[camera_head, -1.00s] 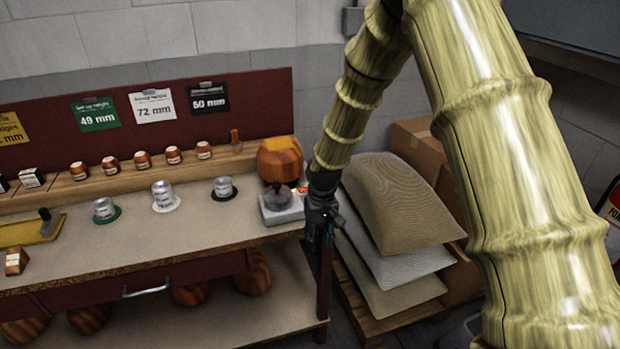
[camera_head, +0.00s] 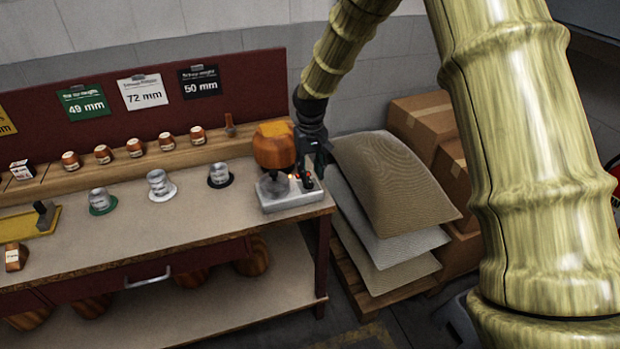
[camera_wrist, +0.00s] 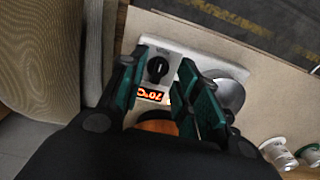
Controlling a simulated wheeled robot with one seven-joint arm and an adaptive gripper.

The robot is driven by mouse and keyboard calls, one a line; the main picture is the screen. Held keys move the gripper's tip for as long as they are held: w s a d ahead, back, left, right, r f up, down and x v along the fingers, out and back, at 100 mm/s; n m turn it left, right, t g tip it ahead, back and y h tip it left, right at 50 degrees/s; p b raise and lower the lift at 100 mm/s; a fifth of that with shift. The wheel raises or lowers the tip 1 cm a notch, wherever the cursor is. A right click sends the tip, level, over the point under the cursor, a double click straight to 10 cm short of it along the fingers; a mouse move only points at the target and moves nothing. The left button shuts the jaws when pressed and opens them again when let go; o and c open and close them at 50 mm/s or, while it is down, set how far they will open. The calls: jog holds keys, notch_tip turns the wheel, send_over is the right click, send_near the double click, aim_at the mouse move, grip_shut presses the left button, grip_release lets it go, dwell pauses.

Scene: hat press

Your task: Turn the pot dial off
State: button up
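The pot dial (camera_wrist: 157,69) is a black round knob with a pale pointer mark on a light grey control box. In the wrist view it shows between the fingers of my gripper (camera_wrist: 162,85), close to the left finger. An orange lit display (camera_wrist: 150,94) sits beside the dial. My gripper (camera_head: 310,178) is open and hangs over the right end of the box (camera_head: 290,203) in the head view. I cannot tell whether a finger touches the dial. The orange-brown wooden block (camera_head: 273,146) stands above a metal pot (camera_head: 271,188) on the box.
The box is at the bench's right end (camera_head: 200,225). Several labelled weights stand to its left, including one on a green disc (camera_head: 100,201). Stacked sacks (camera_head: 395,185) and cardboard boxes (camera_head: 425,118) are right of the bench.

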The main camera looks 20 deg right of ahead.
aim_at(310, 182)
jog(key=shift+f, duration=1.95)
grip_shut()
